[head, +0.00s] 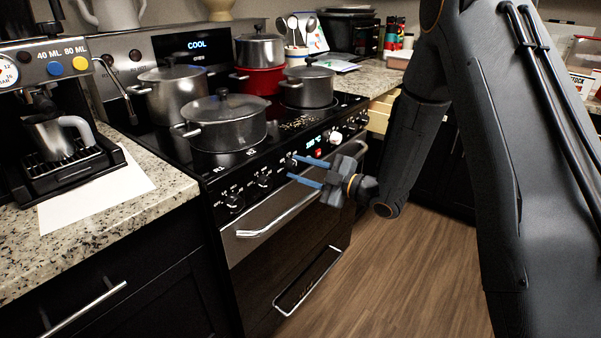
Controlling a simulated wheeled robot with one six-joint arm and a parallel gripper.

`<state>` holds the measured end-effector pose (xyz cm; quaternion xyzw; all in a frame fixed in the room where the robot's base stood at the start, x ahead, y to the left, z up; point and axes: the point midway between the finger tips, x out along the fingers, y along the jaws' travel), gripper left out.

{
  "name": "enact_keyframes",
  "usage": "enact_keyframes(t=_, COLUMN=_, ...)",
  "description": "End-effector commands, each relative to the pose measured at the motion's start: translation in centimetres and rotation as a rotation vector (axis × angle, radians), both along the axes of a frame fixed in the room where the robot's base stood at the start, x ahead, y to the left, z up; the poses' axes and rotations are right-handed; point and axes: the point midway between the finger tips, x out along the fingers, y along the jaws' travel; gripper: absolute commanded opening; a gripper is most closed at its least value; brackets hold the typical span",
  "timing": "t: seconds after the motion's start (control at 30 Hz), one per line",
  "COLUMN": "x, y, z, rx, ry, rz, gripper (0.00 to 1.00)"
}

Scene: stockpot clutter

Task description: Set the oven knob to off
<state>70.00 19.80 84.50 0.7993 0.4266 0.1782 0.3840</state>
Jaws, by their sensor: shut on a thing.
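The oven (285,235) stands under the black cooktop, with a row of dark round knobs along its front panel. My gripper (292,167) reaches in from the right with its two blue fingers at this panel. The fingers are shut on a dark knob (290,162) left of the small lit display (312,142). The fingers partly hide this knob, and its pointer setting is too small to read. Two more dark knobs, one in the middle (264,181) and one at the left (235,203), sit left of my gripper.
Several pots crowd the cooktop, with a grey pot (226,125) nearest the front edge. The oven door handle (265,228) juts out below the knobs. A coffee machine (55,115) stands on the left counter (140,205). The wooden floor (400,270) before the oven is clear.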

Motion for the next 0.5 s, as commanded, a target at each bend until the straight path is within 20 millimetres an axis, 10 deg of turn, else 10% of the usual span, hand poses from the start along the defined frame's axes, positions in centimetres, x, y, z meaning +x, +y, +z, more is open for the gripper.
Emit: enact_keyframes(t=0.5, x=-0.04, y=0.09, z=-0.14, rx=-0.301, ry=-0.387, rz=0.002, gripper=0.09)
